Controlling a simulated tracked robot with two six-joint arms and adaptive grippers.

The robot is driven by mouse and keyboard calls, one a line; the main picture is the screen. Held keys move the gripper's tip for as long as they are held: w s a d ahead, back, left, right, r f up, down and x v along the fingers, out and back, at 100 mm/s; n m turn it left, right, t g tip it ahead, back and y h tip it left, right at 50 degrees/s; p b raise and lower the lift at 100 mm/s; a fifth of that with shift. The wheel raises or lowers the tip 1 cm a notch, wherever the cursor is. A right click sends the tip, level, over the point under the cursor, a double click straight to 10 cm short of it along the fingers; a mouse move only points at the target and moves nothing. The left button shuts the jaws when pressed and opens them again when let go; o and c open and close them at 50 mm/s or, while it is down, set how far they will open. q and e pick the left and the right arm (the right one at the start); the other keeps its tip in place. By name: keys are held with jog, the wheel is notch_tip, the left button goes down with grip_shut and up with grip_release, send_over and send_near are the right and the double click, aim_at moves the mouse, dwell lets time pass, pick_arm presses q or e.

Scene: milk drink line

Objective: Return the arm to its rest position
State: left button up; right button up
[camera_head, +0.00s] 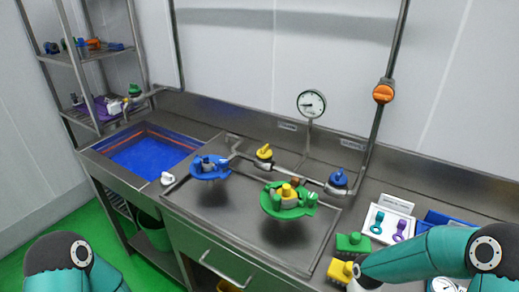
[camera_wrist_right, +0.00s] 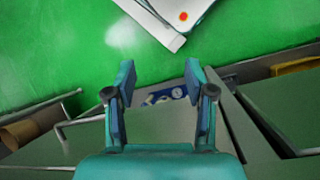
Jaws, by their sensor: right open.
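My right arm (camera_head: 430,257) comes in from the right in the head view, over the front right of the steel counter. Its gripper cannot be made out there. In the right wrist view my right gripper (camera_wrist_right: 160,70) is open, with nothing between its fingers. Beyond the fingers lie green floor and grey cabinet-like surfaces. My left arm (camera_head: 70,268) shows only as a teal joint at the bottom left of the head view. The left gripper is out of view.
The steel counter holds a blue basin (camera_head: 150,158), a blue valve part (camera_head: 210,168), a green-and-yellow part (camera_head: 288,200), a green brush (camera_head: 353,243), a yellow brush (camera_head: 340,271) and a white tray (camera_head: 373,217). A gauge (camera_head: 311,104) stands behind. A shelf rack (camera_head: 83,58) is at left.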

jog(key=s+a+f+n+t+y+b, duration=0.1)
jog(key=s+a+f+n, duration=0.1)
jog(key=s+a+f, duration=0.3)
jog(key=s+a+f+n+t+y+b, duration=0.1)
jog(key=s+a+f+n, duration=0.2)
jog(key=f, duration=0.4)
jog(key=w+n+t, duration=0.2)
jog(key=w, duration=0.1)
jog(key=w+f+n+t, duration=0.1)
jog(key=w+t, duration=0.1)
jog(key=shift+d+f, duration=0.1)
jog(key=shift+d, duration=0.3)
jog(key=shift+c, duration=0.3)
